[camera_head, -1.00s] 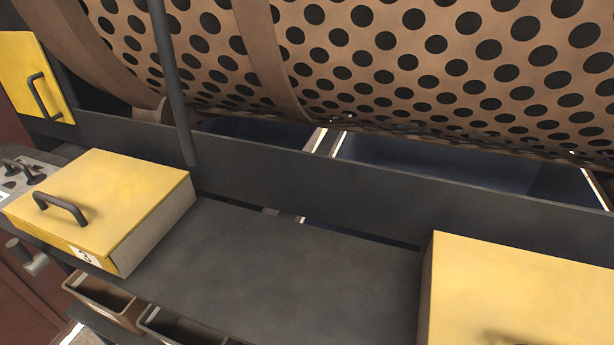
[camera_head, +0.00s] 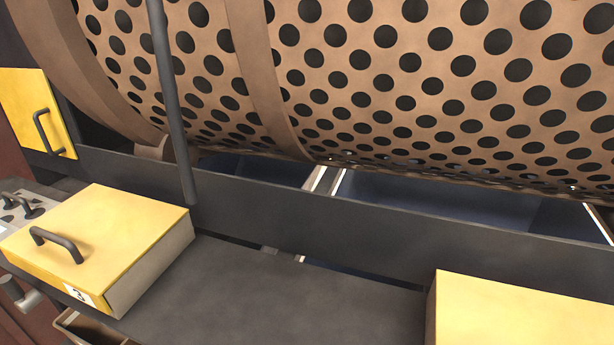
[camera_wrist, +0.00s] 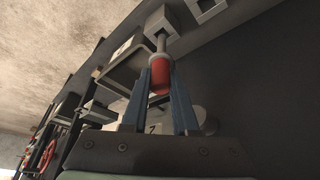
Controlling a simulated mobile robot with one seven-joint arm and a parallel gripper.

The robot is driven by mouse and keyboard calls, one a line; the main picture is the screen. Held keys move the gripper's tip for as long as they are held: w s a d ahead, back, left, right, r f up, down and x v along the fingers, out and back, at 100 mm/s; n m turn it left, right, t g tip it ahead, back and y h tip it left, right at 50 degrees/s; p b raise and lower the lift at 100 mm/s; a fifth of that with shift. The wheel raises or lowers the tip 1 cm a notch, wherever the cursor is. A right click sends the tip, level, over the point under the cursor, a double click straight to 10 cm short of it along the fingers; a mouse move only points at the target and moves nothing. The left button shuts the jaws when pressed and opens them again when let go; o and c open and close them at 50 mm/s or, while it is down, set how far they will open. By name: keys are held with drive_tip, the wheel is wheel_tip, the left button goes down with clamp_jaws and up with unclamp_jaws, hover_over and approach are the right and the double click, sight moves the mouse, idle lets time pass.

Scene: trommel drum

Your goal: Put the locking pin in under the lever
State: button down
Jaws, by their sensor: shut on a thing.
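In the wrist view, my gripper (camera_wrist: 161,84) has two blue fingers shut on a red-handled pin (camera_wrist: 160,76). The pin's grey shaft points away from the gripper. Its far end is at or in front of a light grey block (camera_wrist: 161,20); whether it has entered the block I cannot tell. In the head view, a long dark rod (camera_head: 170,95) hangs in front of the perforated drum; I cannot tell if it is the lever. My gripper and the pin are not in the head view.
The brown perforated drum (camera_head: 400,75) fills the top of the head view, above a dark rail (camera_head: 330,225). Yellow boxes stand at left (camera_head: 105,235) and right (camera_head: 520,310) on a dark shelf (camera_head: 270,295). A yellow door (camera_head: 38,105) is at far left.

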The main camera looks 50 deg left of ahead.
drive_tip(key=shift+f, duration=0.25)
drive_tip(key=shift+f+b, duration=0.75)
drive_tip(key=shift+b, duration=0.1)
drive_tip(key=shift+f, duration=0.2)
drive_tip(key=shift+f+b, duration=0.8)
drive_tip(key=shift+b, duration=0.1)
drive_tip(key=shift+f, duration=0.15)
drive_tip(key=shift+f+b, duration=0.4)
drive_tip(key=shift+b, duration=0.1)
drive_tip(key=c, duration=0.6)
unclamp_jaws()
